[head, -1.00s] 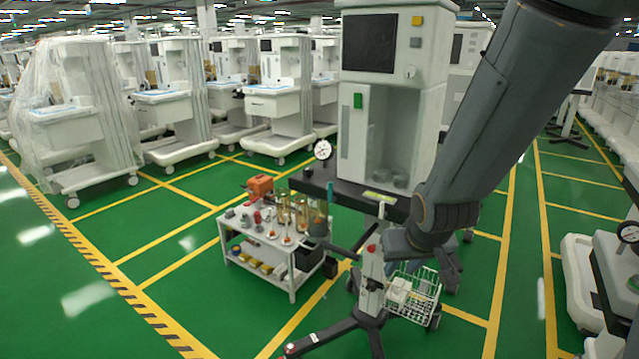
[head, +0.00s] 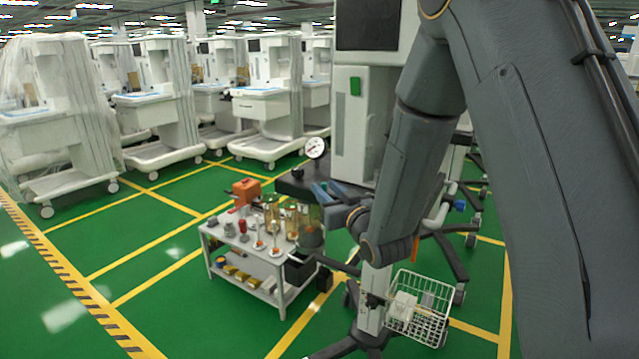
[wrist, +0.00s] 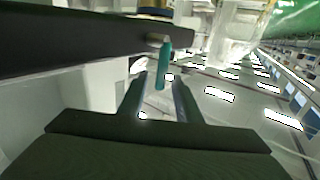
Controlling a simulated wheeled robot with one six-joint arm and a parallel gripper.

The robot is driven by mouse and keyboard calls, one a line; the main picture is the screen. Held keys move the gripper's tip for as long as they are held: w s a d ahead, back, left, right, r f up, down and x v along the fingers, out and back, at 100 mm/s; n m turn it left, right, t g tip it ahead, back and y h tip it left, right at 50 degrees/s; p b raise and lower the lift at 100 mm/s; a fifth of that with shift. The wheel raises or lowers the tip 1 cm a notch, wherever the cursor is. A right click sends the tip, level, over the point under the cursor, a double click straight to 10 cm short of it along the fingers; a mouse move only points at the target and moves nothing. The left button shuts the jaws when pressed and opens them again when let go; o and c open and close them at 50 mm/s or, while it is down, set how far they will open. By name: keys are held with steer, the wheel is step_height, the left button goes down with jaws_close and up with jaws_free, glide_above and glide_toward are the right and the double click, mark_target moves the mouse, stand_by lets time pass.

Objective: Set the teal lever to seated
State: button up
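The teal lever (wrist: 164,66) shows in the wrist view as a short rod with a pale pivot at the edge of a dark bar. My gripper (wrist: 163,97) has its two fingers apart, with the lever's free end between or just ahead of their tips. Contact is not clear.
A white trolley (head: 240,262) with bottles and an orange box stands left of the cart. A round gauge (head: 315,148) is at the worktop's corner. A wire basket (head: 420,308) hangs low in front. Green floor is clear at left.

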steer(key=x, duration=0.5)
steer(key=shift+w+a, duration=0.2)
steer(key=shift+w, duration=0.1)
steer(key=shift+c, duration=0.4)
jaws_close()
